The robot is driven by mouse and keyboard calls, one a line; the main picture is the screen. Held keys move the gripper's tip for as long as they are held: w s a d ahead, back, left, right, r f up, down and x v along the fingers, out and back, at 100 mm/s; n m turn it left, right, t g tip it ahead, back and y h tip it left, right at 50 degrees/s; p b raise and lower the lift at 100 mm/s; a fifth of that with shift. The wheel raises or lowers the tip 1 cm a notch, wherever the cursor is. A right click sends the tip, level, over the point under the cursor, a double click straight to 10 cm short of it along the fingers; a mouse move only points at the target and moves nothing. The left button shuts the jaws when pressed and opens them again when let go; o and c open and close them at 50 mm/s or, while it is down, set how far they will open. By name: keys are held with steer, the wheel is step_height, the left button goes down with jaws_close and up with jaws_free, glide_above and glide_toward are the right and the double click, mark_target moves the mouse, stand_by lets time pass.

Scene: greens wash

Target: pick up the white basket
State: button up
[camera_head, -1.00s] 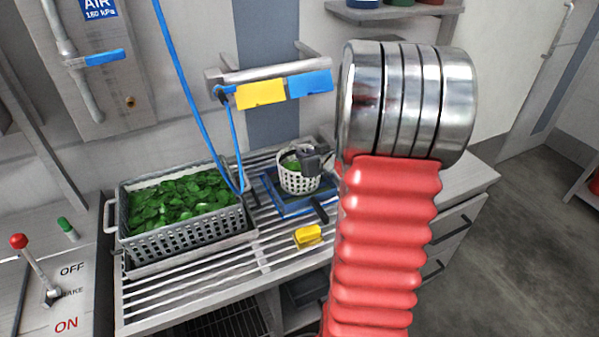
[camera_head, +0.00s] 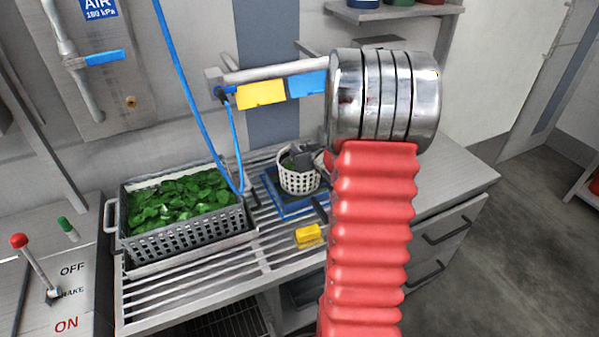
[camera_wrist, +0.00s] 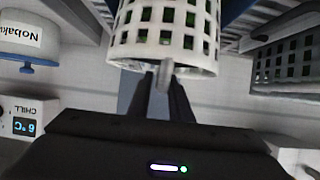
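The white basket (camera_head: 297,181) is small and perforated, with greens in it. It stands upright on a blue-edged plate (camera_head: 287,207) on the slatted counter. My gripper (camera_head: 308,158) is at its upper right side, partly hidden behind my red arm sleeve. In the wrist view the basket (camera_wrist: 150,40) fills the top middle, upside down. The two dark fingers of my gripper (camera_wrist: 165,78) reach its rim, with a pale tab or handle between them. The gap is narrow, and I cannot tell whether they press on the tab.
A larger grey crate of greens (camera_head: 185,232) stands at the left. A yellow block (camera_head: 308,235) lies in front of the basket. A blue hose (camera_head: 190,100) hangs between crate and basket. A wall bar with yellow and blue tags (camera_head: 285,90) is behind.

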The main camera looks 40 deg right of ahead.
jaws_close()
stand_by(1.5)
